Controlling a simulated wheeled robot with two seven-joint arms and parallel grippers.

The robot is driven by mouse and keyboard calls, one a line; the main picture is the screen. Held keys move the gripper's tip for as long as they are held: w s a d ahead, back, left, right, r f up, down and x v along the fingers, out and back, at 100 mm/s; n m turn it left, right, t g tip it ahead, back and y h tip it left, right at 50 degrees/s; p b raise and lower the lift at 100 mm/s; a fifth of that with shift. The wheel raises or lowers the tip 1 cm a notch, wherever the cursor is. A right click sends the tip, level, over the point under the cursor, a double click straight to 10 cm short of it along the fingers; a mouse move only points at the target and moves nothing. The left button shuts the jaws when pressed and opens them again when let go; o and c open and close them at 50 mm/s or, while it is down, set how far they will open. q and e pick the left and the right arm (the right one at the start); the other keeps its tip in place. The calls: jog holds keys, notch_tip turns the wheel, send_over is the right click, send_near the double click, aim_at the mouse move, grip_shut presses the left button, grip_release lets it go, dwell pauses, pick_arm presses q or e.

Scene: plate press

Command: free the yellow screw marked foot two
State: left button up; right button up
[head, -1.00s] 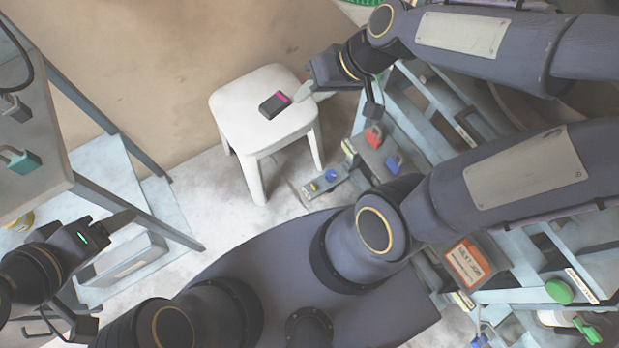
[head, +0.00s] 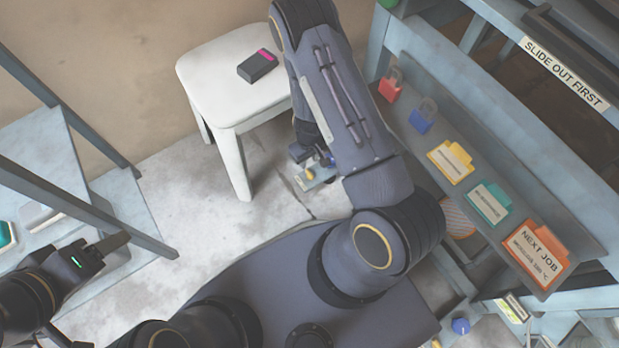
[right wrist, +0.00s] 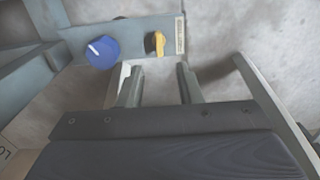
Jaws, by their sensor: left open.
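A yellow screw (right wrist: 154,43) stands on a grey-blue foot plate (right wrist: 138,28) in the right wrist view, between a blue knob (right wrist: 102,52) and a small label (right wrist: 179,35) too small to read. My right gripper (right wrist: 158,72) is open, its two fingers apart and empty, just short of the screw, which is apart from them. In the head view the yellow screw (head: 310,174) shows beside my right forearm, which hides most of the right gripper. My left gripper (head: 122,243) is open and empty at the lower left.
A white stool (head: 222,95) bears a dark box (head: 258,66) with a pink end. The blue-grey press frame at right holds a rack with a red padlock (head: 390,88), a blue padlock (head: 422,118) and coloured tags. Bare floor (head: 275,205) lies left of the foot.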

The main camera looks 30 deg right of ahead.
aim_at(310, 173)
notch_tip(310, 173, down, 8)
jog(key=b, duration=0.3)
jog(key=shift+s+f+b, duration=0.1)
jog(key=shift+f+b, duration=0.15)
jog(key=shift+b, duration=0.1)
grip_shut()
